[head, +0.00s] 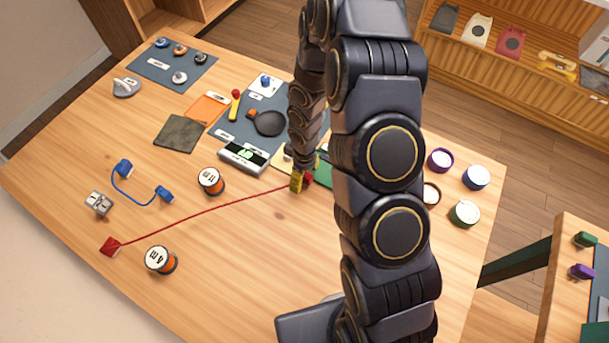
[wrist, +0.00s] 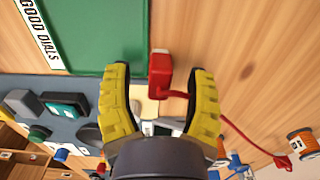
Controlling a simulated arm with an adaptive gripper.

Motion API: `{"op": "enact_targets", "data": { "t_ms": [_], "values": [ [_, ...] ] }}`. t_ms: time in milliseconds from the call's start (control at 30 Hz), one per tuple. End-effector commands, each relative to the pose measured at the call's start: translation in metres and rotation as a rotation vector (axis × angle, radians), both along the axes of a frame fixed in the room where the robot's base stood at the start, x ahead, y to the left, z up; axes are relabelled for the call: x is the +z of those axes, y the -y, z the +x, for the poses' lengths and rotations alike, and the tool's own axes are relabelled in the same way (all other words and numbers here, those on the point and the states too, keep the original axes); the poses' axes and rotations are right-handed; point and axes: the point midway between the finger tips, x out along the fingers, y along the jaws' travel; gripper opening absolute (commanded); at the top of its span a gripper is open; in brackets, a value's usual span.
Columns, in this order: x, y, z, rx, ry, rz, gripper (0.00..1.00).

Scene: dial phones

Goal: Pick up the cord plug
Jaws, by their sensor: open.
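A red cord (head: 205,211) runs across the wooden table with a red plug at each end. The near-left red plug (head: 110,246) lies flat on the table; the other red plug (head: 308,180) is at my gripper (head: 297,182). In the wrist view this red plug (wrist: 160,74) stands between the two yellow fingers of my gripper (wrist: 160,72), with a gap on each side. My gripper is open. A blue cord with two blue plugs (head: 123,168) lies at the left. My arm hides part of the table's middle.
A green mat (wrist: 95,35) labelled "GOOD DIALS" lies beside my gripper. A grey device with a display (head: 243,156) and spools (head: 160,260) are nearby. Several round pots (head: 464,213) stand at the right. The table's front middle (head: 235,280) is clear.

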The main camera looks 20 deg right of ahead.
Motion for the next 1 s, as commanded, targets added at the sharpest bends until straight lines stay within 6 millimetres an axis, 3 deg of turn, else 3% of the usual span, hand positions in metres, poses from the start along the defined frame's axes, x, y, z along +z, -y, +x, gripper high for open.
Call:
{"op": "enact_targets", "data": {
  "t_ms": [200, 233, 333, 367, 833, 1000],
  "values": [
    [-0.001, 0.000, 0.001, -0.001, 0.002, 0.001, 0.54],
    [-0.001, 0.000, 0.001, -0.001, 0.002, 0.001, 0.47],
    [-0.001, 0.000, 0.001, -0.001, 0.002, 0.001, 0.04],
    [-0.001, 0.000, 0.001, -0.001, 0.002, 0.001, 0.00],
    [0.000, 0.000, 0.001, -0.001, 0.001, 0.001, 0.00],
    [0.009, 0.000, 0.001, -0.002, 0.002, 0.001, 0.00]
  ]
}}
